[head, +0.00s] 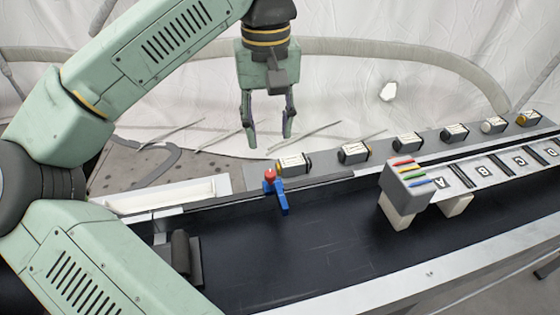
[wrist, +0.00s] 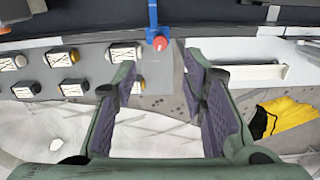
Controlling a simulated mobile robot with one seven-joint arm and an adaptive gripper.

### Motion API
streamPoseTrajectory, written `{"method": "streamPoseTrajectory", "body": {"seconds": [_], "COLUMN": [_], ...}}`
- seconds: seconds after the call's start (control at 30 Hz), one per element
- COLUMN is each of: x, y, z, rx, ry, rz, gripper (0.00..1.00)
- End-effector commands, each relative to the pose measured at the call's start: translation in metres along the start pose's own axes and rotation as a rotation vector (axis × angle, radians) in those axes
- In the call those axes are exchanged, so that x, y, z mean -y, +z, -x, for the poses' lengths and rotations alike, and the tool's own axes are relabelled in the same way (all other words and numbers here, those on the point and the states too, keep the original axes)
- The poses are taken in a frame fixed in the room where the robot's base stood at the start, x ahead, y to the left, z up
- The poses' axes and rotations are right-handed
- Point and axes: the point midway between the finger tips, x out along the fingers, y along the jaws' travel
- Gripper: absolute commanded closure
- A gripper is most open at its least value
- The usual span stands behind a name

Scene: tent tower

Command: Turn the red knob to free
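The red knob (head: 270,174) is a small round cap on a blue bracket (head: 280,195) at the far edge of the dark conveyor. In the wrist view the red knob (wrist: 160,43) shows at top centre, with the blue bracket (wrist: 156,17) above it. My gripper (head: 269,141) is open and empty, pointing down. It hangs above the knob in the head view, apart from it. In the wrist view my fingers (wrist: 160,62) stand apart, with the knob showing between and beyond their tips. Any marking for free on the knob is too small to see.
Several labelled blocks (head: 355,153) line the ledge behind the conveyor (head: 330,240). A grey block with coloured strips (head: 405,180) stands to the right, by lettered slots (head: 483,172). A white tray (head: 160,196) lies left. A yellow and black object (wrist: 283,117) shows in the wrist view.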

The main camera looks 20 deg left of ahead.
Motion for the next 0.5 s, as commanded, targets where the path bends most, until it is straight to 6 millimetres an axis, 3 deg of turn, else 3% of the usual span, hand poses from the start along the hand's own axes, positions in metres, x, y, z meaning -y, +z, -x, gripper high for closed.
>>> {"method": "streamPoseTrajectory", "body": {"seconds": [0.5], "x": [-0.001], "y": [0.000], "z": [-0.085], "rx": [0.004], "ry": [0.003], "rz": [0.000], "gripper": [0.61]}}
